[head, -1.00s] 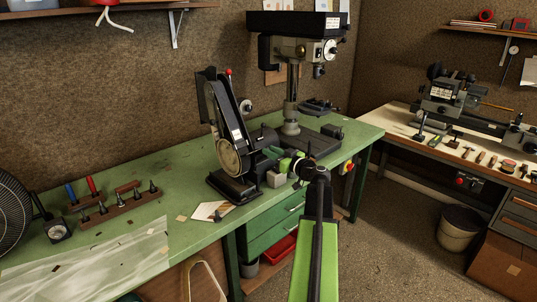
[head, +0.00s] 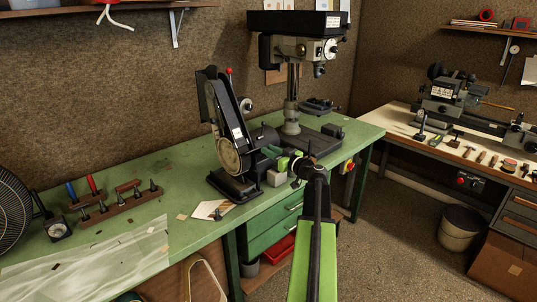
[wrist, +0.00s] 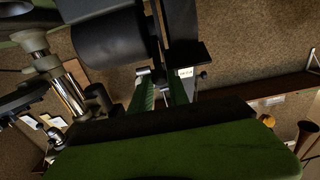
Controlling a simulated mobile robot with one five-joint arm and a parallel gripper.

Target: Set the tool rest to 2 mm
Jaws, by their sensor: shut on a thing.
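The black belt grinder (head: 228,150) stands upright on the green bench, with its belt arm and round disc facing the front. My gripper (head: 284,163) is at the grinder's right side, low over the bench's front edge. In the wrist view, my green fingers (wrist: 163,94) reach up to a dark plate with a small white label (wrist: 186,72), which looks like the tool rest. Small metal knobs sit at both sides of it. A black roller (wrist: 115,40) is close by at the left. The fingers are shut on the rest; the exact contact and the gap are too small to read.
A drill press (head: 292,80) stands behind the grinder. A card (head: 212,210) lies in front of the grinder's base. A tool rack (head: 118,206) and a fan (head: 14,212) are at the left. Drawers (head: 272,232) are under the bench.

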